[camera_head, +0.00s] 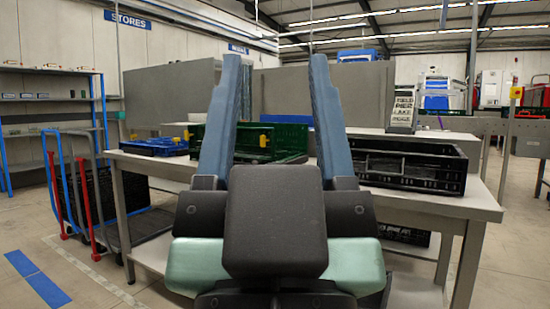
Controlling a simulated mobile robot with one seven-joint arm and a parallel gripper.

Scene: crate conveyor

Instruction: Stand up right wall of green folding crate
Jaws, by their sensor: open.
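The green folding crate (286,137) stands on the table, seen mostly between my two fingers. Its far wall appears upright, with a yellow latch (264,141) on it. A lower dark green edge shows at its right front, and I cannot clearly tell whether the right wall lies flat. My left finger and wrist hide part of the crate. My gripper (277,60) is open and empty, its two blue-grey fingers pointing up in the picture, in front of the table and apart from the crate.
The table (485,208) carries a blue crate (153,147) at left and a black crate (460,180) at right. A trolley with a black crate (110,190) is at left. Another black crate (405,235) sits below the table.

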